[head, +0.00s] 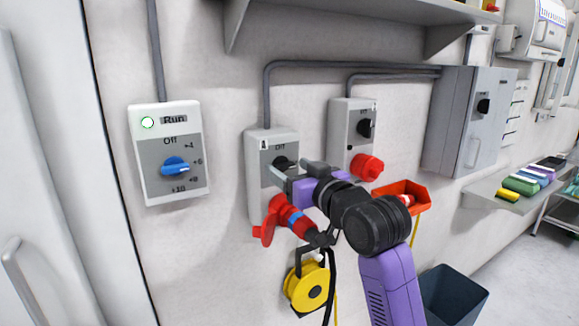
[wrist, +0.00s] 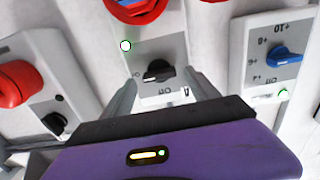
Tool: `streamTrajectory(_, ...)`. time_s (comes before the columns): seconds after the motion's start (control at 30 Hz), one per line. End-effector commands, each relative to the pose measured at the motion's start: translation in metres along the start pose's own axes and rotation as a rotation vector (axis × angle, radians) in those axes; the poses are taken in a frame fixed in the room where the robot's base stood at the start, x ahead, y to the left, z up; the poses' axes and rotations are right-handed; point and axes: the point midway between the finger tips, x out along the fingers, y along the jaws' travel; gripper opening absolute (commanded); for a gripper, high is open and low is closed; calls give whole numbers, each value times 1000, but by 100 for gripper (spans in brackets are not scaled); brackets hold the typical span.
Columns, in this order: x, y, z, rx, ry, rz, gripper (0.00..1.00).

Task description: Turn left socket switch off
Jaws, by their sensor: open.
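The left socket box (head: 259,185) is a grey wall unit with a black rotary switch (head: 281,161) and a red plug (head: 272,219) in its lower part. In the wrist view, which looks upside down, the switch (wrist: 157,71) has its handle roughly level. "Off" lettering sits beside it, and a small indicator lamp (wrist: 126,46) glows whitish green. My gripper (head: 292,170) is open in front of this box. In the wrist view its fingers (wrist: 162,80) stand on either side of the switch, apart from it as far as I can tell. My gripper partly hides the box in the head view.
A second socket box (head: 342,134) with a black switch and red socket is to the right. A controller (head: 151,180) with a blue dial is to the left. A yellow cable reel (head: 295,288) and red bin (head: 408,190) are near my arm. A shelf (head: 350,12) runs above.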

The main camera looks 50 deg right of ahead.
Motion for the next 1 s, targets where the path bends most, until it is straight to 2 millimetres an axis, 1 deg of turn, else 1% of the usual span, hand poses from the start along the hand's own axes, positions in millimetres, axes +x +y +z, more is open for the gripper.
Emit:
streamTrajectory(0.13, 7, 0, 0, 0, 1, 0, 69)
streamTrajectory(0.37, 8, 0, 0, 0, 1, 0, 69)
streamTrajectory(0.47, 7, 0, 0, 0, 1, 0, 51)
streamTrajectory(0.6, 7, 0, 0, 0, 1, 0, 24)
streamTrajectory(0.7, 7, 0, 0, 0, 1, 0, 7)
streamTrajectory(1.0, 7, 0, 1, -42, 1, 0, 7)
